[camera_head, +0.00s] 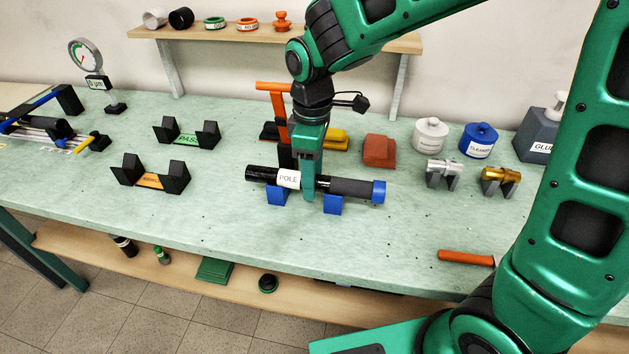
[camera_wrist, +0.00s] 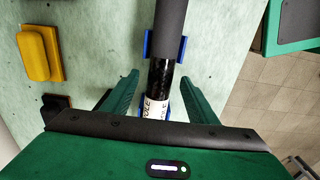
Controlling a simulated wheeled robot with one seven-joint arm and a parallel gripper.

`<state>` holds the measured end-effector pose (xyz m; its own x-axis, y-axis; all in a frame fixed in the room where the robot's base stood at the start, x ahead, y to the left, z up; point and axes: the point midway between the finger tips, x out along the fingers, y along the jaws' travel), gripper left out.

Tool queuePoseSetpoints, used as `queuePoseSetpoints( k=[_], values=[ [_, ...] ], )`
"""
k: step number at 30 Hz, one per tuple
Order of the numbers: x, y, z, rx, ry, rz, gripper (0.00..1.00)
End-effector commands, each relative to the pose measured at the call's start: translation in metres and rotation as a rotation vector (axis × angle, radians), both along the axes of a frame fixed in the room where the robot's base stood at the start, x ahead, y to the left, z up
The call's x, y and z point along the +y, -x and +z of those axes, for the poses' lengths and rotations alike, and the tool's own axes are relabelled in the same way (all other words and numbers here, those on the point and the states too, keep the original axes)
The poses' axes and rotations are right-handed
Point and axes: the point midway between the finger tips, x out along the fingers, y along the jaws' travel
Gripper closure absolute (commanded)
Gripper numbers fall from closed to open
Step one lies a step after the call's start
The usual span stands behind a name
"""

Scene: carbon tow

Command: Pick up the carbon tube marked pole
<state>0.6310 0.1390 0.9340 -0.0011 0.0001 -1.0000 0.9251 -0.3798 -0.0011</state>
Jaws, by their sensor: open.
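The black carbon tube (camera_head: 349,187) has a white label reading POLE and a blue end at its right. It lies level across two blue rests, the left rest (camera_head: 277,194) and the right rest (camera_head: 333,204). My gripper (camera_head: 309,194) points down over the tube's middle, just right of the label. In the wrist view, the gripper's green fingers (camera_wrist: 127,92) stand open on either side of the tube (camera_wrist: 161,85), with gaps to it. The lower part of the label is hidden behind the gripper body there.
An orange-handled tool (camera_head: 272,88) stands close behind the tube. Yellow (camera_head: 335,139) and red-brown (camera_head: 379,151) blocks lie behind it. Silver (camera_head: 443,172) and gold (camera_head: 501,180) fittings stand to the right. An orange handle (camera_head: 466,257) lies near the front edge. The bench (camera_head: 235,225) is clear at front left.

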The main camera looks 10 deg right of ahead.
Motion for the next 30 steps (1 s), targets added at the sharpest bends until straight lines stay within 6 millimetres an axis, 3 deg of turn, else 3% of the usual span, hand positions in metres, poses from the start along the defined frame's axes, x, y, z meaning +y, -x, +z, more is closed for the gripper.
queuePoseSetpoints(
  k=[9,15,30],
  values=[
    [-0.0001,0.0003,-0.0056,0.000,0.000,0.000,0.47],
    [-0.0001,0.0004,-0.0055,0.000,0.000,0.000,0.95],
    [0.0004,0.0000,0.0015,-0.001,-0.001,0.000,0.95]
  ],
)
